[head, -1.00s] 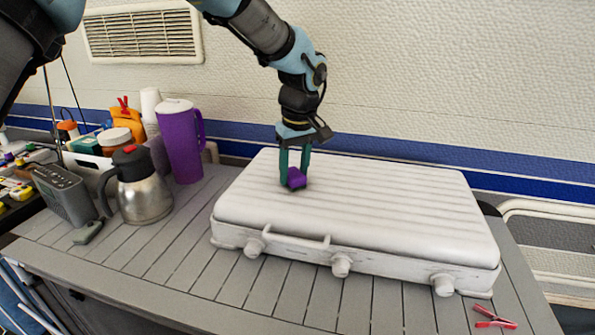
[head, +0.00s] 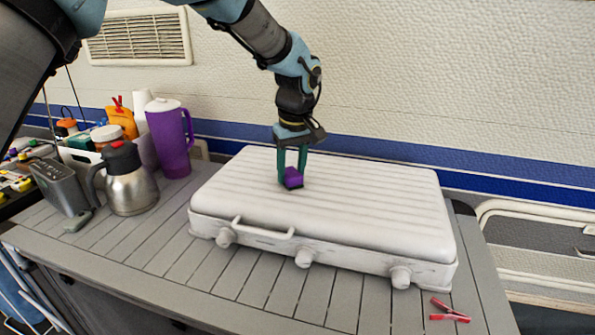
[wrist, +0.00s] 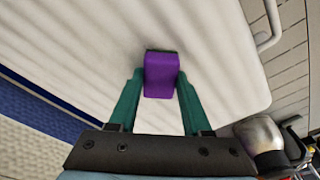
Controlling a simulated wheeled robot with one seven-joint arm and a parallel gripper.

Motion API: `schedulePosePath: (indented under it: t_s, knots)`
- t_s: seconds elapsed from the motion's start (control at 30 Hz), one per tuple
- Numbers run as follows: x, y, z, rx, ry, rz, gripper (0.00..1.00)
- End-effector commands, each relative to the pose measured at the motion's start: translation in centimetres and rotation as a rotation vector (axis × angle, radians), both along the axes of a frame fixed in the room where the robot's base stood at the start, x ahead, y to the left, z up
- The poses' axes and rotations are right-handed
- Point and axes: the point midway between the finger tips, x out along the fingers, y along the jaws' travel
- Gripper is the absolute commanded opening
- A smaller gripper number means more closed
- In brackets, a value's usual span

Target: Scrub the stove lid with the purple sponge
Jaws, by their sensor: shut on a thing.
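The purple sponge (head: 293,178) is a small block with a dark side, held between the green fingers of my gripper (head: 291,172). In the wrist view the sponge (wrist: 161,76) sits between the two fingertips (wrist: 161,84). The white ribbed stove lid (head: 350,205) is closed on the stove, and my gripper points down over its left-middle part. The sponge is at or just above the lid surface; I cannot tell whether it touches. The lid also fills much of the wrist view (wrist: 220,50).
A steel jug (head: 132,188), a purple pitcher (head: 170,140) and a grey radio (head: 60,186) stand left of the stove. A red clothespin (head: 449,312) lies at the front right. The slatted counter (head: 250,285) is clear in front. The wall (head: 440,90) rises behind.

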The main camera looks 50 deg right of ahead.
Motion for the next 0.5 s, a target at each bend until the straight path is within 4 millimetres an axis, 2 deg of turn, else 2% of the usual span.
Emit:
schedulePosePath:
  t_s: [0.1,0.5]
  knots:
    - [1.2,0.3,-0.1,0.002,-0.001,0.004,0.00]
    - [3.9,0.9,-0.1,0.002,-0.001,0.001,0.00]
